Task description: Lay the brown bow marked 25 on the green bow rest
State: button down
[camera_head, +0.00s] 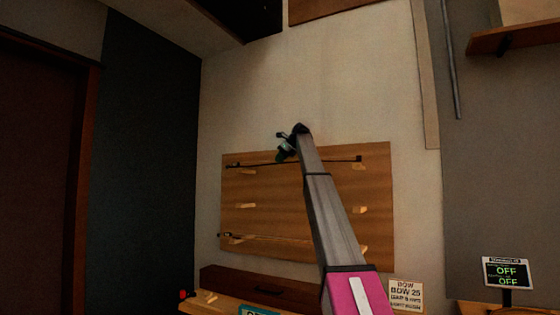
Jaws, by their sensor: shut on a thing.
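My gripper (285,154) is at the upper part of a wooden wall board, at the end of my arm. It is shut on a thin dark bow (335,159), which runs roughly level along the upper row of pegs. Its colour is hard to tell and no number can be read on it. My gripper hides part of its middle. A second dark bow (265,237) lies lower on the board, and my arm hides its right part. I cannot make out the green bow rest.
The wooden board (270,200) has several pale pegs. Below it are a dark brown box (255,288), a wooden surface with a red item (183,294), and a sign (405,293) reading "BOW 25". A display (506,272) reading OFF stands at the right. The wall above is clear.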

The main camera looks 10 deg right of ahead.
jog(key=shift+f, duration=0.4)
dwell(0.4)
jog(key=c, duration=1.1)
grip_release()
jog(key=v, duration=1)
jog(key=shift+s+d+r, duration=0.15)
jog(key=shift+d+r, duration=0.05)
jog(key=shift+r, duration=0.1)
